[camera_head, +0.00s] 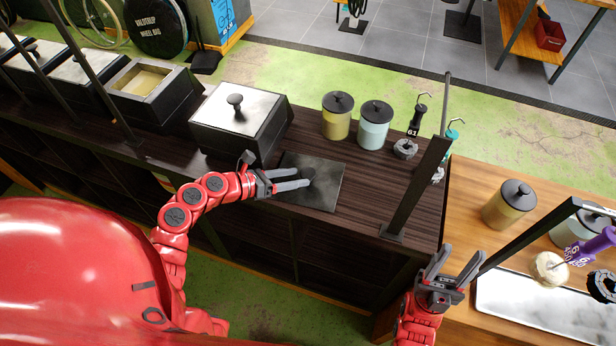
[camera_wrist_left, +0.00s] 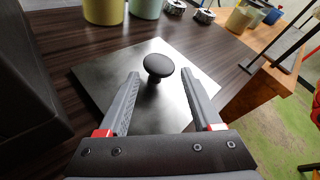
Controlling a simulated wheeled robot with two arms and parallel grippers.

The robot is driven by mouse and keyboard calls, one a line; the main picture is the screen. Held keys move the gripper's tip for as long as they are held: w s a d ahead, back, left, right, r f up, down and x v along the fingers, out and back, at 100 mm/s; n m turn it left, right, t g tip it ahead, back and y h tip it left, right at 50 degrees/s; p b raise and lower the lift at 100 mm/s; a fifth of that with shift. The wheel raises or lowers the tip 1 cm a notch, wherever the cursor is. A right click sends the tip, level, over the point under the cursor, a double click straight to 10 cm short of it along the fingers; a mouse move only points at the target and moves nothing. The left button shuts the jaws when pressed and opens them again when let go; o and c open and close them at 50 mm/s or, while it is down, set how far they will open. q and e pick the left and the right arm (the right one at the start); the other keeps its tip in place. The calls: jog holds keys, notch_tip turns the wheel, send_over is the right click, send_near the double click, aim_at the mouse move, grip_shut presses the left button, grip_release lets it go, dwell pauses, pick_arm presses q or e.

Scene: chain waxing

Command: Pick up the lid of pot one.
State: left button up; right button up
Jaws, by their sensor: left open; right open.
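A square dark metal lid (camera_head: 325,196) lies flat on the dark bench, right of a closed pot. The left wrist view shows the lid (camera_wrist_left: 100,75) with its round black knob (camera_wrist_left: 158,66). My left gripper (camera_head: 307,178) is open over this lid; its fingers hide much of the knob in the head view. In the left wrist view, my left gripper (camera_wrist_left: 163,80) has its fingers on either side of the knob, not closed on it. The pot left of the closed one is open (camera_head: 145,84) and shows yellowish contents. My right gripper (camera_head: 458,257) is open and empty.
The closed pot (camera_head: 238,112) stands close to my left gripper. Yellow (camera_head: 337,121) and teal (camera_head: 373,131) lidded jars stand behind the lid. A dark upright post (camera_head: 415,190) rises on the right. A metal tray (camera_head: 530,305) lies on the wooden table.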

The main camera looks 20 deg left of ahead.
aim_at(308, 177)
pick_arm(q)
jog(key=shift+x, duration=1.2)
grip_shut()
